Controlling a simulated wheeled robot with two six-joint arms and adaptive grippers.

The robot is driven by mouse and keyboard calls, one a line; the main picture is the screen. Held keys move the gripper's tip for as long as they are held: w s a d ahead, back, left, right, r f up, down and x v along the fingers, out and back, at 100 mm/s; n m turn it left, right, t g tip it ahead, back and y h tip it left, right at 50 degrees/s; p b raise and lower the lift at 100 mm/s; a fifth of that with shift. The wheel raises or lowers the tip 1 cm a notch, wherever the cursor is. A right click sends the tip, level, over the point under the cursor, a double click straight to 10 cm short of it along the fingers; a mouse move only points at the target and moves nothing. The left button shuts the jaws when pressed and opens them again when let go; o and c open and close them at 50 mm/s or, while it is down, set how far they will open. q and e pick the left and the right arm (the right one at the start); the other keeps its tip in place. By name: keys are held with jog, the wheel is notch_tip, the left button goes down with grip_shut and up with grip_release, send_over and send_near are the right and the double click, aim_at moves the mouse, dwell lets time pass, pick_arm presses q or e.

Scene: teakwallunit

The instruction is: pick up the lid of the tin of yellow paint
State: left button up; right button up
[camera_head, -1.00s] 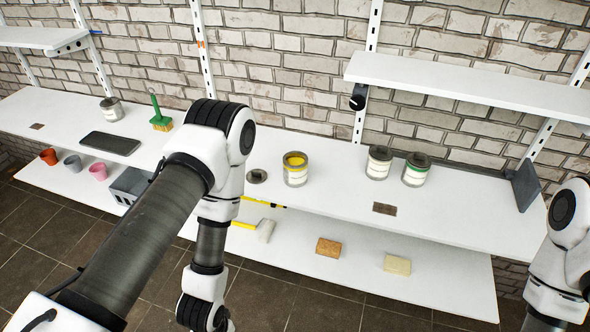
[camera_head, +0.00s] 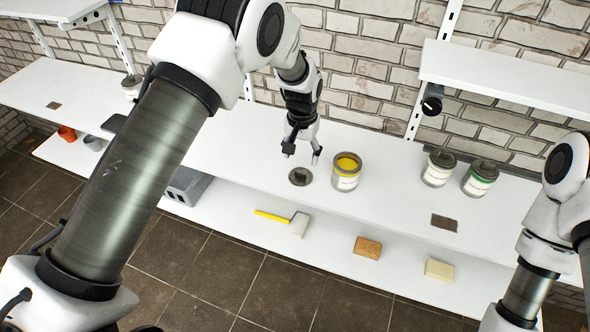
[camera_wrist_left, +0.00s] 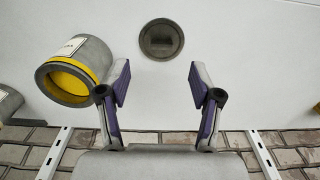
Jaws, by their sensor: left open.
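The tin of yellow paint (camera_head: 346,173) stands open on the upper white shelf, with yellow paint showing inside. It also shows in the left wrist view (camera_wrist_left: 92,62), at the upper left. Its round grey lid (camera_head: 300,176) lies flat on the shelf just left of the tin. In the left wrist view the lid (camera_wrist_left: 161,39) is ahead of the fingertips, between their lines. My left gripper (camera_head: 301,157) is open and empty, above the shelf and just behind the lid, apart from it. In the left wrist view its two fingers (camera_wrist_left: 157,84) are spread wide. My right gripper is out of view.
The brick wall rises behind.

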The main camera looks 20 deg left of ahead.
aim_at(300, 172)
pick_arm(q)
jog(key=f, duration=0.2)
jog(key=f+p, duration=0.1)
jog(key=f, duration=0.1)
jog(key=w+f, duration=0.1)
jog(key=f, duration=0.1)
jog(key=shift+a+f+p, duration=0.3)
jog(key=shift+a+p, duration=0.05)
jog(key=shift+p, duration=0.05)
jog(key=shift+s+d+f, duration=0.1)
jog(key=shift+s+f, duration=0.1)
jog(key=shift+d, duration=0.15)
jog(key=shift+f, duration=0.15)
jog(key=c, duration=0.9)
jog(key=shift+c, duration=0.2)
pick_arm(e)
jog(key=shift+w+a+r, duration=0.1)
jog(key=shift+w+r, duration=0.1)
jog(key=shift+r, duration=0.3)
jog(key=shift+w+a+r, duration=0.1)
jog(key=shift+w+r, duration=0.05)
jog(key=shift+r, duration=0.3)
